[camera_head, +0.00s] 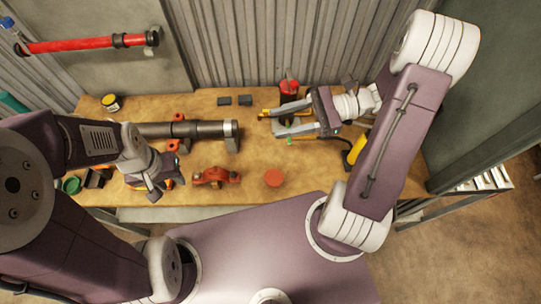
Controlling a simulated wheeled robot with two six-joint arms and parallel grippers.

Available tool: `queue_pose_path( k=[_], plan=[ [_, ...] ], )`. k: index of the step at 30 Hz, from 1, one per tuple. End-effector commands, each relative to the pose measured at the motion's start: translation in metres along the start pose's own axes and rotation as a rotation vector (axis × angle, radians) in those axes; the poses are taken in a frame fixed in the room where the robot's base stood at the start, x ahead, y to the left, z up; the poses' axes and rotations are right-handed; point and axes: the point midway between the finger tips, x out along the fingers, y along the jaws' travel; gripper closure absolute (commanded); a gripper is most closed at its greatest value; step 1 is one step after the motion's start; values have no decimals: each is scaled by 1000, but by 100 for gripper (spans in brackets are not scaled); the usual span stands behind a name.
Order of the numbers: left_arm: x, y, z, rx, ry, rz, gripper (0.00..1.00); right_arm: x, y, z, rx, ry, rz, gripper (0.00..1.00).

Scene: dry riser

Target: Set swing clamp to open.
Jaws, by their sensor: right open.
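A red upright device (289,88) with a grey lever-like top stands towards the back right of the wooden bench. It may be the swing clamp, but I cannot tell its setting. My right gripper (268,122) is open, its two fingers pointing left in front of this device. The fingers hide its lower part, and I cannot tell whether they touch it. My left gripper (160,189) hangs over the front left edge of the bench, pointing down. Its finger gap is unclear.
A dark pipe (197,129) lies across the bench (252,160). A red coupling (215,176) and red disc (273,178) lie near the front. Two dark blocks (245,100) lie at the back. A red pipe (75,44) is on the wall.

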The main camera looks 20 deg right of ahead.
Motion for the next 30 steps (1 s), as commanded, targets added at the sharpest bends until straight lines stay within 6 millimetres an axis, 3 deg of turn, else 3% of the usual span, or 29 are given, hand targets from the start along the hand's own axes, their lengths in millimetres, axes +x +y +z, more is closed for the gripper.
queue_pose_path(
  k=[6,12,23,27,28,30],
  plan=[
    [17,0,2,0,0,0,64,36,36,-11,-92,95,215,56],
    [23,0,3,0,0,0,64,49,58,-19,-155,164,338,56],
    [23,0,3,0,0,0,64,51,64,-21,-171,181,367,56],
    [23,0,3,0,0,0,64,50,64,-21,-252,168,376,95],
    [23,0,3,0,0,0,64,49,67,-23,-306,161,396,100],
    [23,0,3,0,0,0,64,34,73,-33,-517,164,507,100]
  ],
)
